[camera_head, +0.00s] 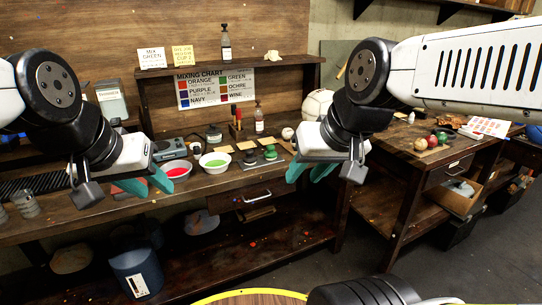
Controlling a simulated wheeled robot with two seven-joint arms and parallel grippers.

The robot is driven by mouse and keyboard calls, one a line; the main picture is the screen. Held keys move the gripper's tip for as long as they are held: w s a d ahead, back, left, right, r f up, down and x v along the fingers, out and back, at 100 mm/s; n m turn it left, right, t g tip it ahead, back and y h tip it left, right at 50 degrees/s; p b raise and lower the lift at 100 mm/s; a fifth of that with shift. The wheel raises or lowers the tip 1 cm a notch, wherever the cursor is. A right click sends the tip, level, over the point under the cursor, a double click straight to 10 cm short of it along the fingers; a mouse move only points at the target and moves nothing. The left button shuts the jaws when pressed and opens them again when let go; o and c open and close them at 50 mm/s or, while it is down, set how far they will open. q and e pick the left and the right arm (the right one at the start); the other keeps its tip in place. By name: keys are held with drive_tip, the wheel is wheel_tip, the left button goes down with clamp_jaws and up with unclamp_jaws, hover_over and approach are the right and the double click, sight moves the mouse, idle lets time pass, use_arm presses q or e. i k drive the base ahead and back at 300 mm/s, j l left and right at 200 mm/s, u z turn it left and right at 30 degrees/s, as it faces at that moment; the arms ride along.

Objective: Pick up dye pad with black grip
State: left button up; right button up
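Two small dye pads stand on the bench, right of the bowls. One (249,158) looks dark on top, and a greener one (270,153) is beside it. They are too small for me to be sure of the grip colours. My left gripper (146,185) hangs over the bench's left part, with its teal fingers apart and nothing between them. My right gripper (311,172) is in front of the bench, right of the pads, with its teal fingers apart and empty. Neither gripper touches a pad.
A red-filled bowl (176,169) and a green-filled bowl (215,162) stand left of the pads. A white ball (317,104) is behind my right gripper. A bottle (259,118) stands at the back. A second table (425,170) on the right holds balls and small items.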

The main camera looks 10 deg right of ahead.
sight(249, 160)
drive_tip(key=z, duration=0.15)
drive_tip(key=i+l+u, duration=0.15)
drive_tip(key=i+u, duration=0.15)
drive_tip(key=i, duration=0.2)
drive_tip(key=i+l+u, duration=0.35)
drive_tip(key=i, duration=0.15)
